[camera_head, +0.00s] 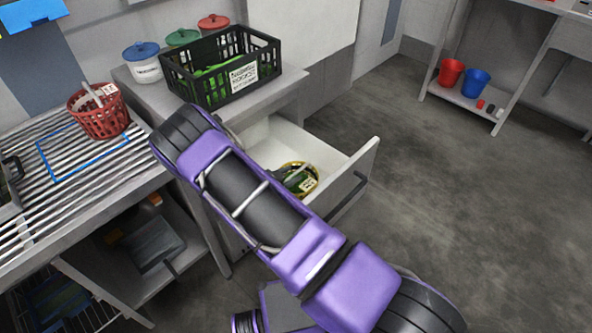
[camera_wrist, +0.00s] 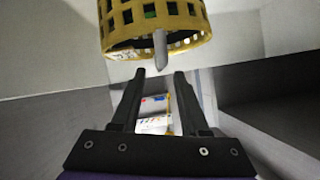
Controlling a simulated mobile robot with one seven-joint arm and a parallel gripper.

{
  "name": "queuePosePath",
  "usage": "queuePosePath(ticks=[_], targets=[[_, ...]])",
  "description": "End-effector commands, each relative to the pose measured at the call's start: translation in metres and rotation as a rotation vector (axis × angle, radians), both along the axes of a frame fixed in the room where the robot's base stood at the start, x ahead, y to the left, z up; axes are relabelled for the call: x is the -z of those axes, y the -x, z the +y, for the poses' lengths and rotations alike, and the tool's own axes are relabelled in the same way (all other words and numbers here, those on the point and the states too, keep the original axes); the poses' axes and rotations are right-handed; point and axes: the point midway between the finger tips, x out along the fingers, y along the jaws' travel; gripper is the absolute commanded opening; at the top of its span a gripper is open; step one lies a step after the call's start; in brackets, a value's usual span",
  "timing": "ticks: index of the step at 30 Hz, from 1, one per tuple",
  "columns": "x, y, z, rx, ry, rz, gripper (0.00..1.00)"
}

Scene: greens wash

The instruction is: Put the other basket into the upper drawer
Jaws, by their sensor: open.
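The upper drawer (camera_head: 352,165) of the counter is pulled open. A yellow basket (camera_head: 314,182) with green contents sits inside it, partly hidden behind my arm. The yellow basket fills the top of the wrist view (camera_wrist: 185,22), and its grey handle (camera_wrist: 160,50) points down toward my fingertips. My gripper (camera_wrist: 160,74) is open, its fingers just short of or beside the handle's end; contact cannot be told. My arm hides the gripper in the head view. A red basket (camera_head: 101,122) with a pale handle stands on the slatted rack at left.
A black crate (camera_head: 267,84) with green contents stands on the counter, with lidded pots (camera_head: 143,68) behind it. A blue outline (camera_head: 72,177) marks the rack beside the red basket. Red and blue buckets (camera_head: 475,83) stand on a far shelf. The floor at right is clear.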

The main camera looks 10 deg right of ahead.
Motion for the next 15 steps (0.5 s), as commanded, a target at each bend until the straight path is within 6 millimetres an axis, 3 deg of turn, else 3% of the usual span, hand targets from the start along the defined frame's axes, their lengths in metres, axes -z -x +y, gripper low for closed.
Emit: queuePosePath(ticks=[6, 15], targets=[[-0.012, 0.016, 0.018, -0.001, -0.002, 0.002, 0.44], [-0.012, 0.018, 0.020, 0.000, -0.002, 0.002, 0.44]])
